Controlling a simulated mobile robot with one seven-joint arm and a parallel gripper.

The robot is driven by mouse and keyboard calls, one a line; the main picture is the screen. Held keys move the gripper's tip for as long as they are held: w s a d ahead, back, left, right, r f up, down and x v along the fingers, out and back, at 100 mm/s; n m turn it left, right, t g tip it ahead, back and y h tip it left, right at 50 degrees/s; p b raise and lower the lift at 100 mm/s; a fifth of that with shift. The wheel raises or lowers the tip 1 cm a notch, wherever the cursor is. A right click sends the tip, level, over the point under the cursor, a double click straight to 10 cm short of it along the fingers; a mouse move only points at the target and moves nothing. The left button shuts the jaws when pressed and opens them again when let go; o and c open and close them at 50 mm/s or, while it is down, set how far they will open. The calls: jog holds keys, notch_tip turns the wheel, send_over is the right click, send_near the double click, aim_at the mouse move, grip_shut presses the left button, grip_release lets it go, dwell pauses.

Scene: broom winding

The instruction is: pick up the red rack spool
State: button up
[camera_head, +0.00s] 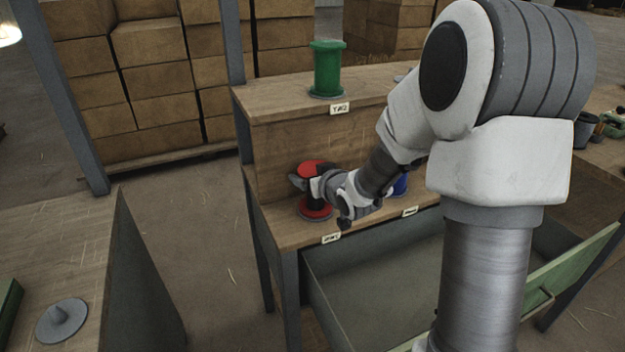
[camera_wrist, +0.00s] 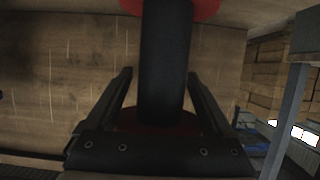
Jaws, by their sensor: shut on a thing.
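The red rack spool (camera_head: 314,208) has red flanges and a dark core, and stands upright on the lower shelf of the wooden rack (camera_head: 275,228). My gripper (camera_head: 305,185) reaches it from the right and is shut on its core between the two flanges. In the wrist view, the spool's dark core (camera_wrist: 166,60) lies between the two fingers of my gripper (camera_wrist: 160,100), with a red flange at each end. Part of the spool is hidden behind my gripper in the head view. I cannot tell whether its base touches the shelf.
A green spool (camera_head: 327,68) stands on the upper shelf. A blue spool (camera_head: 400,185) is partly hidden behind my arm on the lower shelf. An open drawer (camera_head: 375,285) lies below. A grey disc with a peg (camera_head: 62,322) sits on the left table.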

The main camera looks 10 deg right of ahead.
aim_at(315, 162)
jog(key=shift+r, duration=0.55)
jog(key=r+p, duration=0.1)
jog(key=r, duration=0.1)
jog(key=d+r+p, duration=0.1)
jog(key=shift+r, duration=0.35)
jog(key=d+r+p, duration=0.5)
jog(key=d+r, duration=0.1)
jog(key=d, duration=0.4)
jog(key=shift+w+d+p, duration=0.2)
jog(key=shift+d+p, duration=0.05)
jog(key=shift+p, duration=0.05)
